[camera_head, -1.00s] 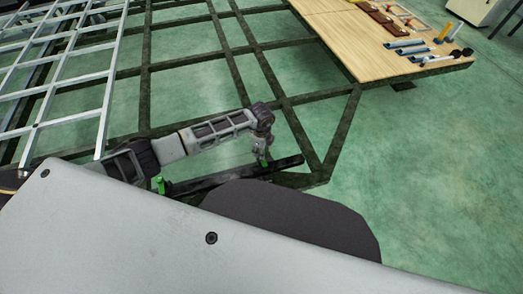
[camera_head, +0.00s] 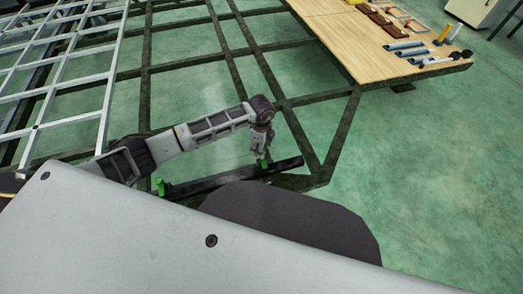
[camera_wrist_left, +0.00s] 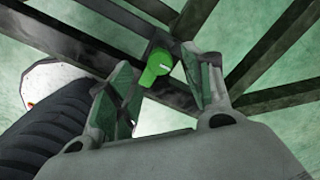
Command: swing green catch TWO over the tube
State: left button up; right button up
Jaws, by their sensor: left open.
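A green catch (camera_head: 262,163) stands at the right part of a dark tube (camera_head: 225,180) in the head view. A second green catch (camera_head: 160,186) stands near the tube's left end. My left gripper (camera_head: 263,150) points down just above the right catch. In the left wrist view, that green catch (camera_wrist_left: 156,68) with a small white mark lies between the spread fingers of my left gripper (camera_wrist_left: 157,72); I see no clear contact. The mark is too small to read. My right gripper is not in view.
Dark chassis beams (camera_head: 146,85) cross the green floor. A silver ladder-like frame (camera_head: 60,80) lies at the left. A wooden bench (camera_head: 345,45) with several tools is at the upper right. A grey panel covers the lower part of the head view.

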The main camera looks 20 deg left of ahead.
pick_arm(q)
notch_tip(320, 180, up, 8)
dwell(0.5)
jog(key=shift+s+f, duration=0.1)
jog(key=shift+f, duration=0.05)
dwell(0.4)
